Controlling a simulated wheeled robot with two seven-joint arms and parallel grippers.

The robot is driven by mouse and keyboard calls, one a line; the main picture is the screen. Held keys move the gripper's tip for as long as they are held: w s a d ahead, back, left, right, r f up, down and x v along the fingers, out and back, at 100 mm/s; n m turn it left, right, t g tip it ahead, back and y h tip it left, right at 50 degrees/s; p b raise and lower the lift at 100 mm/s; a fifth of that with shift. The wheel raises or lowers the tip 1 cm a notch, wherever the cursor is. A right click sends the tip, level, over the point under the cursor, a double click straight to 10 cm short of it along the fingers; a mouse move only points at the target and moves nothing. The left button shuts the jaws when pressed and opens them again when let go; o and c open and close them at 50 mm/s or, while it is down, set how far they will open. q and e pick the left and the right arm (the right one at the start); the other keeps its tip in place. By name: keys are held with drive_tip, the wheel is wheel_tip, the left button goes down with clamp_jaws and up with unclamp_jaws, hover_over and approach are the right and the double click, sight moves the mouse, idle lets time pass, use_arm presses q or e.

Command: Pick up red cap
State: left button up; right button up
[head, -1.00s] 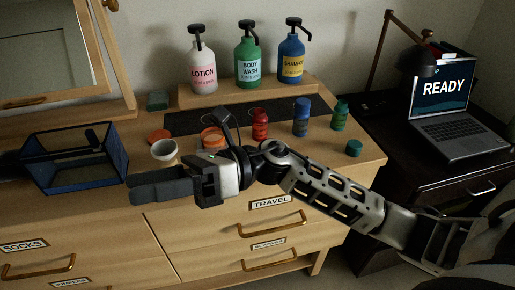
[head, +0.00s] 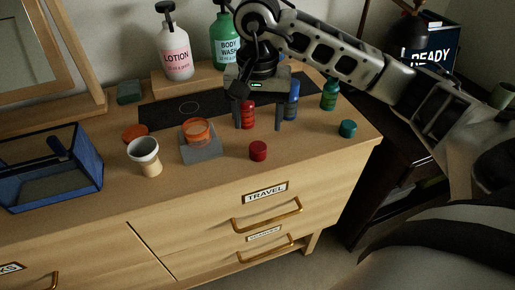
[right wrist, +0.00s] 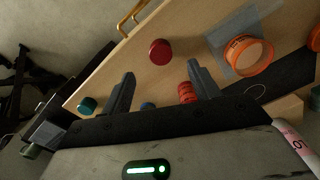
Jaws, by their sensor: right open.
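The red cap (head: 258,151) is a small round lid lying on the dresser top, near its front edge and in front of the red bottle (head: 248,113). It also shows in the right wrist view (right wrist: 160,51), apart from the fingers. My right gripper (head: 258,122) points down with its two fingers apart and empty. In the head view it is above and behind the cap, with the red bottle showing beside the left finger. In the right wrist view the cap lies beyond the gap between the fingertips (right wrist: 160,72). My left gripper is not in view.
A blue bottle (head: 292,103), a green bottle (head: 330,95) and a teal cap (head: 348,128) stand right of the gripper. An orange-rimmed jar (head: 197,131) on a grey square, a white cup (head: 145,157) and a blue open bin (head: 85,178) are left. The dresser front edge is close.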

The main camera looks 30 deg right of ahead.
sight(258, 146)
wheel_tip(258, 146, down, 8)
drive_tip(key=shift+w+d+f+p, duration=0.15)
drive_tip(key=shift+f+p, duration=0.1)
drive_tip(key=shift+p, duration=0.45)
drive_tip(key=c, duration=1)
